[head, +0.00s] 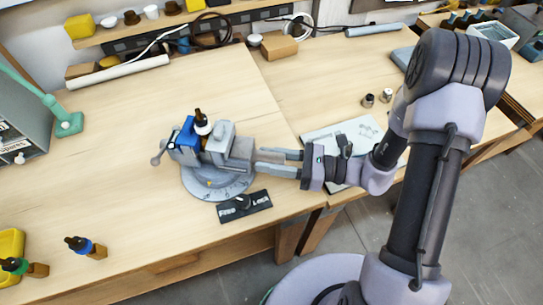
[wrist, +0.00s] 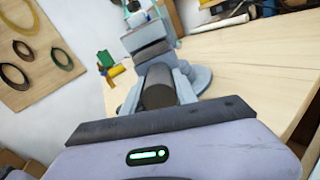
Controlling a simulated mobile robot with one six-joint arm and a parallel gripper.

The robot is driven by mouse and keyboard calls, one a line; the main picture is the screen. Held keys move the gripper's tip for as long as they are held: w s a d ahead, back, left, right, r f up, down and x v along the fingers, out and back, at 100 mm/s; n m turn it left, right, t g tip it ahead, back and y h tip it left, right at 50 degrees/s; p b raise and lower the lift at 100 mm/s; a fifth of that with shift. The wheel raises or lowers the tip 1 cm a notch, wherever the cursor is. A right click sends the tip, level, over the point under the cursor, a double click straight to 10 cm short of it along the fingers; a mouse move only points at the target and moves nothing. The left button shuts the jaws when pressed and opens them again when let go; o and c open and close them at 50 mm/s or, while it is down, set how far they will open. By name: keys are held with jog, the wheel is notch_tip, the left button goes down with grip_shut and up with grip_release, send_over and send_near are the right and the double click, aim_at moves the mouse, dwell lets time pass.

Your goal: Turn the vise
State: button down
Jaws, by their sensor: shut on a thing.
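The grey vise (head: 228,146) stands on a round base (head: 208,189) with a marked dial, on the wooden bench. A blue part and a dark-tipped, white-banded piece (head: 201,122) show at its jaws. A crank handle points left. My gripper (head: 278,163) comes in from the right, its two fingers level with the vise's right end. In the wrist view the fingers lie on both sides of the vise's dark rounded rear part (wrist: 159,88), shut on it. The exact contact is hidden by the gripper body.
A dark "Free / Lock" plate (head: 244,206) with a small lever lies in front of the base. A light printed sheet (head: 318,136) lies partly under my arm. The bench behind the vise is clear.

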dwell(0.3)
jog(key=c, duration=1)
grip_release()
jog(key=shift+o, duration=0.2)
jog(key=s+d+p, duration=0.1)
jog(key=d+p, duration=0.2)
jog(key=d, duration=1.4)
jog(key=shift+s+d, duration=0.2)
jog(key=shift+s, duration=0.2)
